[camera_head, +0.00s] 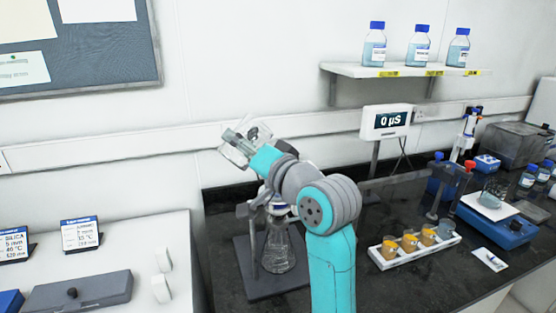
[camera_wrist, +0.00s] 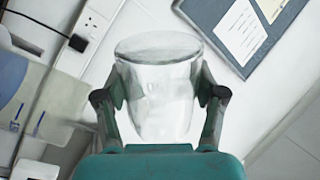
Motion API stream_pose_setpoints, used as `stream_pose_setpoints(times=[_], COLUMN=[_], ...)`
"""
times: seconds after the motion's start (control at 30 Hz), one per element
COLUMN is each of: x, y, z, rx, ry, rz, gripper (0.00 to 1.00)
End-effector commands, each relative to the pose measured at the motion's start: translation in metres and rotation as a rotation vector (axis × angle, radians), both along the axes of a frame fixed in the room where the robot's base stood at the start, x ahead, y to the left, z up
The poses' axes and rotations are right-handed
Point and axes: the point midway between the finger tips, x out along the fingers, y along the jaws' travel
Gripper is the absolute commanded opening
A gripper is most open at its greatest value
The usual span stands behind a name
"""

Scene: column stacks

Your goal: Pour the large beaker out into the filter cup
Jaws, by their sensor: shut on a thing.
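My gripper (camera_wrist: 160,98) is shut on a clear glass beaker (camera_wrist: 158,75), with one finger on each side of it in the wrist view. In the head view the beaker (camera_head: 232,153) is held tilted, high above the left end of the dark bench. I cannot tell whether liquid is in it. Below it, a clear conical flask (camera_head: 278,252) stands on a dark stand base. A cup-like piece (camera_head: 278,208), which looks like the filter cup, sits above the flask. My arm partly hides it, and its contents do not show.
A white rack (camera_head: 413,245) with several small cups, some orange-filled, lies right of my arm. A blue balance (camera_head: 497,225) bears another glass vessel. A meter display (camera_head: 386,121) stands behind. A wall shelf (camera_head: 400,71) holds three bottles. A white counter (camera_head: 150,235) is at left.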

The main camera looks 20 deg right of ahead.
Motion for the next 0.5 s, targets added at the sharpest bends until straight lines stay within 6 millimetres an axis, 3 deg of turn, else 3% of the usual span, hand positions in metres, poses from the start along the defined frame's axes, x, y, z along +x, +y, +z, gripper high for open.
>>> stream_pose_setpoints(times=[0.03,0.23,0.5], x=[0.000,0.000,-0.002], y=[-0.001,0.002,0.009], z=[0.007,-0.008,-0.041], rx=[-0.040,-0.189,-0.269], ry=[-0.013,-0.049,-0.070], rz=[0.000,0.001,0.002], gripper=[0.29,0.29,0.29])
